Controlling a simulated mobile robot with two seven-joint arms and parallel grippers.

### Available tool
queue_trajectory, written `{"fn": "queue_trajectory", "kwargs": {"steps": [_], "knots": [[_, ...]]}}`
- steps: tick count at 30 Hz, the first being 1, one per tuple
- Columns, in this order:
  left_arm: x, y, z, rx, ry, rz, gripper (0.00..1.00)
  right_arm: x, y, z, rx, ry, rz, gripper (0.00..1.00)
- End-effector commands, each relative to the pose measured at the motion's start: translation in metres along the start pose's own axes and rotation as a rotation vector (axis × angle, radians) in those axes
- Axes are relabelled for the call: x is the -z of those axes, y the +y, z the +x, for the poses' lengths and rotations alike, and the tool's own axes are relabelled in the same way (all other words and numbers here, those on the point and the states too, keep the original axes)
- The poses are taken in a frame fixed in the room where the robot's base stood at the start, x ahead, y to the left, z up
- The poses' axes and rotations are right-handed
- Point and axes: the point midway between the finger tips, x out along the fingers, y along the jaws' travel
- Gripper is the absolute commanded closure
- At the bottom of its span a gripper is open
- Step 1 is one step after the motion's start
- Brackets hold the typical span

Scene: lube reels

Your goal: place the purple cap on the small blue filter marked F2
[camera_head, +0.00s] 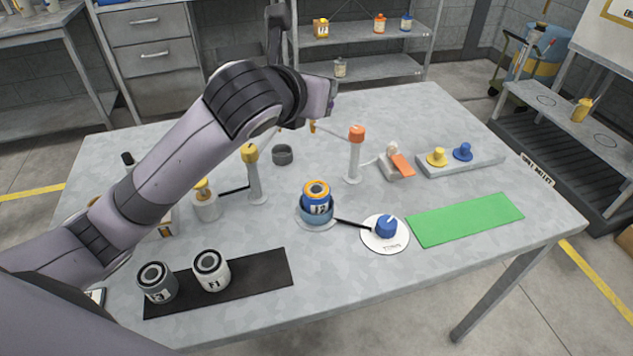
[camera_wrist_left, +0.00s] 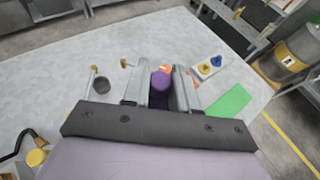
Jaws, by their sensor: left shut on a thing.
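The small blue filter marked F2 (camera_head: 320,209), with an orange ring on top, stands upright in a blue-grey round holder (camera_head: 303,215) near the middle of the table. My left gripper (camera_wrist_left: 160,88) is shut on the purple cap (camera_wrist_left: 159,84), which shows between its two fingers in the left wrist view. In the head view, the left hand is above the far part of the table, beyond the filter and apart from it. My own arm mostly hides the fingers and cap there. The right gripper is in neither view.
An orange-topped post (camera_head: 355,155) and a yellow-topped post (camera_head: 253,175) stand beyond the filter. A blue knob (camera_head: 386,227) sits on a white disc to its right. The green mat (camera_head: 465,220) is bare.

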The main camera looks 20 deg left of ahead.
Motion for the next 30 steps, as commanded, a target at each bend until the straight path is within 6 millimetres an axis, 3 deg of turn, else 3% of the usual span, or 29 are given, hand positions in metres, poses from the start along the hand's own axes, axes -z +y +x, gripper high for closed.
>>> {"fn": "queue_trajectory", "kwargs": {"steps": [1, 13, 30], "knots": [[0.014, 0.0, 0.005, 0.001, 0.008, -0.001, 1.0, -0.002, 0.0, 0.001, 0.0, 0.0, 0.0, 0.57], [0.107, 0.0, 0.043, -0.001, 0.007, -0.001, 1.0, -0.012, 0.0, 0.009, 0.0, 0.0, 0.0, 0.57], [0.17, 0.0, 0.069, -0.001, 0.002, 0.0, 1.0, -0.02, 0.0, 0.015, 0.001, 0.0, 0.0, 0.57]]}}
